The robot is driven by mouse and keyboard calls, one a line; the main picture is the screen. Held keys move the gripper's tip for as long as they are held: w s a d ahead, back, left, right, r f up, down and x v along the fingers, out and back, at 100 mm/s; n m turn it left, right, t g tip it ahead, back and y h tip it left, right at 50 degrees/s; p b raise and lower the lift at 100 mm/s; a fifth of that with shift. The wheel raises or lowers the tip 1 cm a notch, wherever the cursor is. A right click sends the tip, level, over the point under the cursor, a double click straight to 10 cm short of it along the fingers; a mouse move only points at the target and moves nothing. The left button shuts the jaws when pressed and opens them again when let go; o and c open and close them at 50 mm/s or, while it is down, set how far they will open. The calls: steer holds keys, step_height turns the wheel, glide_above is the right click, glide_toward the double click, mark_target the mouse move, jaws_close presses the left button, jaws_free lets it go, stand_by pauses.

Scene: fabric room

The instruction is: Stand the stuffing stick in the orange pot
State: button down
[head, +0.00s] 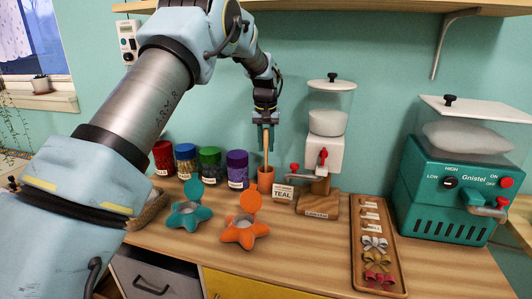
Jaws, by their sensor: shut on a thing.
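The stuffing stick (265,154) is a thin wooden rod, held upright below my gripper (266,126). My gripper points down and is shut on the stick's upper part. The small orange pot (265,182) stands on the wooden worktop near the back wall, directly below. The stick's lower end reaches the pot's mouth and seems to pass inside the rim. The pot wall hides the tip, so I cannot tell whether it touches the bottom.
Several lidded jars (237,170) stand left of the pot. Teal (188,215) and orange (240,234) star-shaped pieces lie in front. A wooden tray (359,256) and teal machine (445,205) are further right.

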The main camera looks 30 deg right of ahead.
mark_target(266, 147)
steer(key=shift+f+p, duration=0.4)
steer(key=shift+f, duration=1.2)
steer(key=shift+f, duration=0.15)
steer(key=c, duration=0.7)
jaws_free()
steer(key=shift+o, duration=0.2)
